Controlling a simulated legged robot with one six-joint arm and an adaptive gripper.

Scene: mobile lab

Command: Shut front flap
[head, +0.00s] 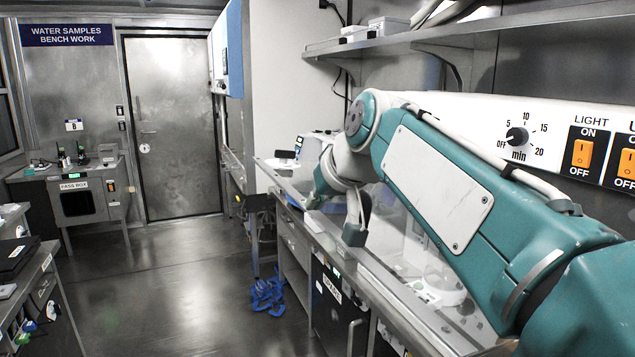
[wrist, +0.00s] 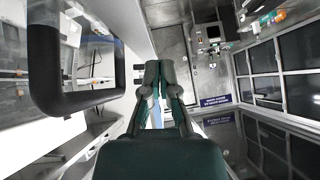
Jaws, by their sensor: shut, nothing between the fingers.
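The cabinet with the white control panel (head: 460,118) is at the right of the head view. A clear panel, which looks like its front flap (head: 397,222), shows below the panel, partly hidden behind my teal arm. I cannot tell its exact angle. In the wrist view my gripper (wrist: 158,68) is shut and empty, its fingertips together and pointing toward the far door. A thick dark U-shaped bar (wrist: 88,103) is close at the left of that view, apart from the fingers; I cannot tell whether it belongs to the flap. My fingers are hard to make out in the head view.
A steel bench (head: 300,222) with drawers runs along the right wall. A shelf (head: 430,38) is above the cabinet. A blue tangled item (head: 267,292) lies on the floor by the bench. The floor (head: 170,290) in the middle is clear up to the metal door (head: 172,120).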

